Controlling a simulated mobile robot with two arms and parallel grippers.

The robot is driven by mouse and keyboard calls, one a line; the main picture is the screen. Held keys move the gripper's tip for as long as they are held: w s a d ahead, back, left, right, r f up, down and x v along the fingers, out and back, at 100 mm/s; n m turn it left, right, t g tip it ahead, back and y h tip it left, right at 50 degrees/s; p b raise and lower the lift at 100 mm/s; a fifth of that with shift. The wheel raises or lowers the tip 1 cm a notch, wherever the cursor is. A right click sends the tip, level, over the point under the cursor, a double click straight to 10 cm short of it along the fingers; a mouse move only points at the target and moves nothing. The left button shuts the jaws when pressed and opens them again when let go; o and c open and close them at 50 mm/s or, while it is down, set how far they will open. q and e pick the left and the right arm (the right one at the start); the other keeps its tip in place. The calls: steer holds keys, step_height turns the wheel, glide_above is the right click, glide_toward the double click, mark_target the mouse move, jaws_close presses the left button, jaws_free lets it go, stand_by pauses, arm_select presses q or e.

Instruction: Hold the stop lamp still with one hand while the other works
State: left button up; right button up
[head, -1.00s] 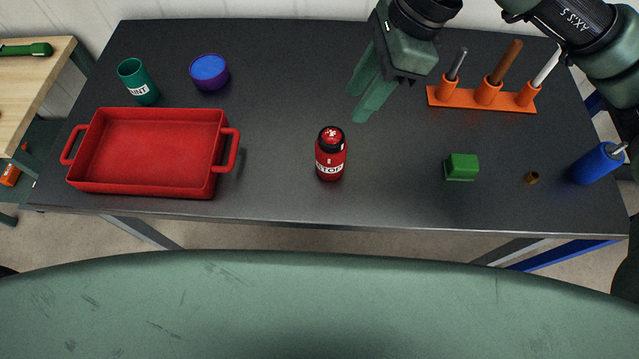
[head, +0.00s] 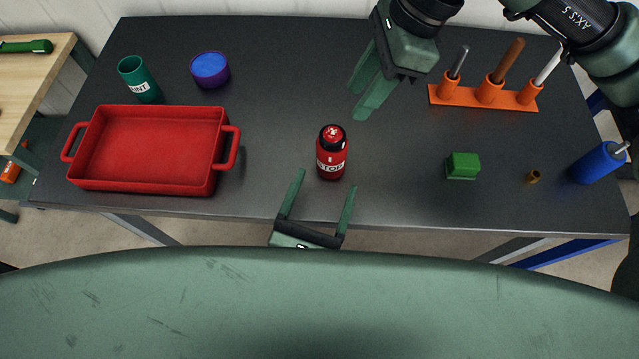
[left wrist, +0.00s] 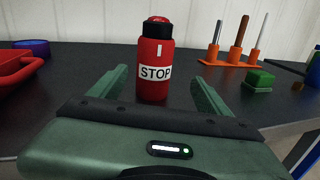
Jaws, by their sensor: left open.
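The stop lamp (head: 331,160) is a red cylinder with a black collar, a red top and a white STOP label. It stands upright on the dark table. In the left wrist view the lamp (left wrist: 154,62) is straight ahead, between the lines of the two fingers. My left gripper (head: 328,181) is open and empty at the table's front edge, its fingertips pointing at the lamp's base and just short of it. My right gripper (head: 357,103) hangs behind the lamp, higher up, its two fingers apart with nothing between them.
A red tray (head: 150,188) and a green cup (head: 138,78) are left, with a blue-purple bowl (head: 210,70). Right are an orange tool rack (head: 470,97), a green block (head: 462,166), a small brass piece (head: 533,177) and a blue cylinder (head: 597,164). Table around the lamp is clear.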

mark_target(327, 167)
arm_select(q)
steer(key=shift+w+a+r+n, duration=0.1)
steer(key=shift+w+a+n, duration=0.2)
steer(key=shift+n, duration=0.1)
steer(key=shift+w+y, duration=0.3)
steer(key=shift+x, duration=3.55)
steer(key=c, duration=1.6)
